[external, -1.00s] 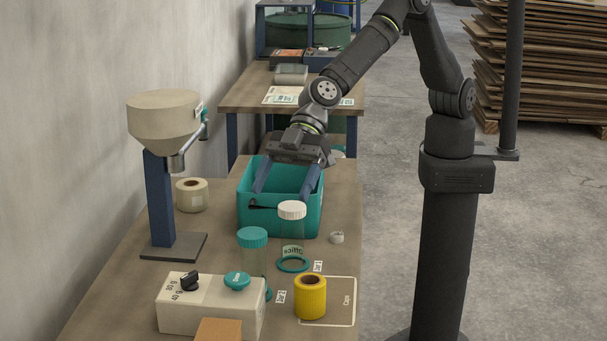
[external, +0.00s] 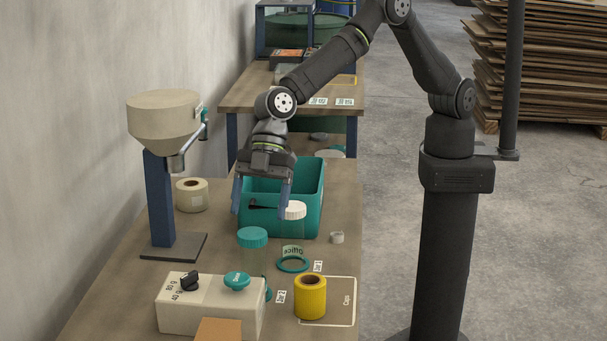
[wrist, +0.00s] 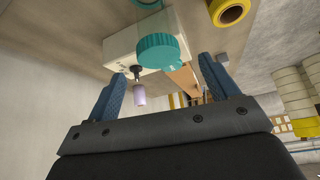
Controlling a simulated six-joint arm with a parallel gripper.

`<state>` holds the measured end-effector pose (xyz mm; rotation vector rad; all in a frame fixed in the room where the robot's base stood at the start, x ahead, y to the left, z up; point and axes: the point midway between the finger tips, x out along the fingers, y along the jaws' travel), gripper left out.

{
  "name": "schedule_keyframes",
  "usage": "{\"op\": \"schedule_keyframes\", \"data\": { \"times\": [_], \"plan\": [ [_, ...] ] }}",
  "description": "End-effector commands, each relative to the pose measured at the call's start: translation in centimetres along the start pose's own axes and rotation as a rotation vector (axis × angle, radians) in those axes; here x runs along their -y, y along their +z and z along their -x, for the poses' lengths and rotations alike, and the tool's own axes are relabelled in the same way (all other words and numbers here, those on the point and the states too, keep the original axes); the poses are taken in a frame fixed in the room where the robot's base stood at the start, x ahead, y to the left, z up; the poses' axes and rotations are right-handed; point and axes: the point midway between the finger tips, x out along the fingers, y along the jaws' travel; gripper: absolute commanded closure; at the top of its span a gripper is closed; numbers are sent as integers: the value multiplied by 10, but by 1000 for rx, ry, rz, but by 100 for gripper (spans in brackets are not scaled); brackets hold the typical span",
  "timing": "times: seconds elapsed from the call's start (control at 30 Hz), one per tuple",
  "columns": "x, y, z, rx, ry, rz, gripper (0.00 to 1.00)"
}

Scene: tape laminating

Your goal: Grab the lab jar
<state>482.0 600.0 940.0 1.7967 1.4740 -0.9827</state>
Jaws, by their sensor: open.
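A clear jar with a teal ribbed lid (external: 252,238) stands on the near bench. Another clear jar with a white lid (external: 296,211) stands behind and right of it, with an "Office" label low on its body. The frames do not tell which is the lab jar. My gripper (external: 262,208) is open and empty, pointing down above and behind the teal-lidded jar; its right finger overlaps the white lid's left edge in the picture. In the wrist view a teal lid (wrist: 158,51) shows ahead between my spread fingers, and the jar's clear body is hard to see.
A teal bin (external: 310,195) stands behind the jars. A hopper on a stand (external: 163,120) and a tape roll (external: 191,195) are at left.

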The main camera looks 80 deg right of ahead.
Motion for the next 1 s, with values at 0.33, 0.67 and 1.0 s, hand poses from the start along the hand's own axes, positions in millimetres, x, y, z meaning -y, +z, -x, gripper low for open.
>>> {"op": "schedule_keyframes", "data": {
  "times": [0.33,0.67,1.0],
  "plan": [
    [0,0,-30,0,-1,0,20],
    [-3,5,-72,0,-1,0,20],
    [-3,4,-78,-1,0,0,20]
  ]
}}
